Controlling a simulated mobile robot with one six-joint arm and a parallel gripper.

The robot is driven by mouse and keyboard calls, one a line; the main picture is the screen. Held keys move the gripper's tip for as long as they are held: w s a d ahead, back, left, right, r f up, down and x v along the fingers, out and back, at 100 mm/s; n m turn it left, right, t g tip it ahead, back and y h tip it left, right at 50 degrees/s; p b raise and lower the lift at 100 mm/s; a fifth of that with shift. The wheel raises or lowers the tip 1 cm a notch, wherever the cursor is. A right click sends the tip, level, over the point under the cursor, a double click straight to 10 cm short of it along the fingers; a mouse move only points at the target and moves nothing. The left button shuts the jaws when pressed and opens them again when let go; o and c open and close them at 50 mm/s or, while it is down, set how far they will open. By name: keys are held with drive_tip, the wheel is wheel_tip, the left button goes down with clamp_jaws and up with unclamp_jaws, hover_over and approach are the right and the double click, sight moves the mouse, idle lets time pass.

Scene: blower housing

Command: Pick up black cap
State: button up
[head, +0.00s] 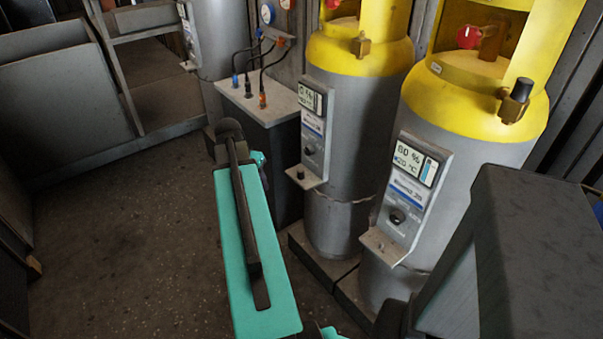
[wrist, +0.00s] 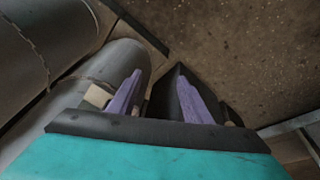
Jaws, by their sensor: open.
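A black cap (head: 522,89) sits on the brass side valve (head: 512,108) of the right yellow-topped cylinder in the head view. The middle cylinder's brass valve (head: 361,45) shows no black cap. My gripper (wrist: 158,92) has two purple fingers spread apart, with nothing held between them in the wrist view. It points down past grey cylinders toward the floor. In the head view, my teal arm is left of the cylinders, well away from the cap. The fingers are mostly hidden there, and the cap is not visible in the wrist view.
The right cylinder (head: 461,135) and middle cylinder (head: 337,212) carry display panels with small ledges. A dark box (head: 262,125) with cables stands behind my arm. Grey shelving (head: 60,95) stands at the left. The floor (head: 120,230) is clear at left.

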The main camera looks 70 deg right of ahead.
drive_tip(key=s+d+r+m+h, duration=0.1)
drive_tip(key=s+d+r+m, duration=0.2)
drive_tip(key=s+d+r, duration=0.5)
wheel_tip(320, 180, up, 2)
drive_tip(key=shift+s+r+m, duration=0.25)
drive_tip(key=shift+s+m, duration=0.15)
drive_tip(key=shift+s, duration=0.45)
hover_over(300, 170)
drive_tip(key=a, duration=0.3)
drive_tip(key=shift+w+d+f+p, duration=0.1)
drive_tip(key=shift+f+p, duration=0.05)
drive_tip(key=shift+f, duration=1.85)
drive_tip(key=shift+w+d+f+p, duration=0.1)
drive_tip(key=shift+f+p, duration=0.05)
drive_tip(key=shift+f, duration=1.85)
drive_tip(key=shift+f, duration=0.1)
drive_tip(key=shift+p+x, duration=0.45)
drive_tip(key=shift+x, duration=2.05)
drive_tip(key=shift+s+d, duration=0.1)
drive_tip(key=shift+d, duration=0.1)
drive_tip(key=c, duration=1.1)
